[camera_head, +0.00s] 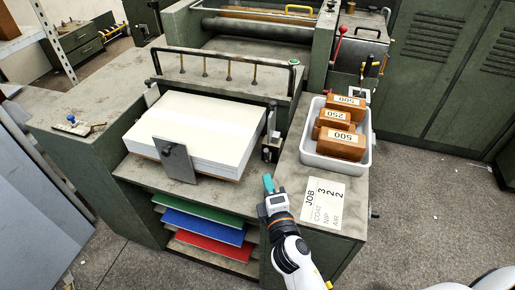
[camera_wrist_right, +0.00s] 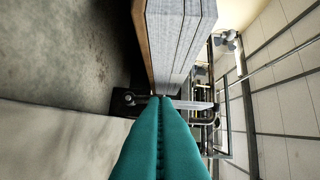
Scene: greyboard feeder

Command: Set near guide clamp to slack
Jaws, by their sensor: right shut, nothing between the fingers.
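My right gripper (camera_head: 268,180) is shut and empty, its teal fingers pointing toward the right-hand guide beside the paper stack. In the right wrist view its closed fingertips (camera_wrist_right: 163,98) are at a dark clamp part (camera_wrist_right: 127,98), and I cannot tell whether they touch it. In the head view this small dark and silver guide clamp (camera_head: 271,148) stands at the stack's right side, just beyond the fingertips. Its lever position is too small to read. A grey plate with a dark knob (camera_head: 175,158) stands against the stack's front. My left gripper is not in view.
The white board stack (camera_head: 205,125) fills the feeder table. A white bin (camera_head: 362,158) with orange blocks marked 500 and 250 sits on the right counter, behind a job card (camera_head: 324,202). A dark bar (camera_head: 225,92) spans behind the stack. Coloured sheets lie on shelves below.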

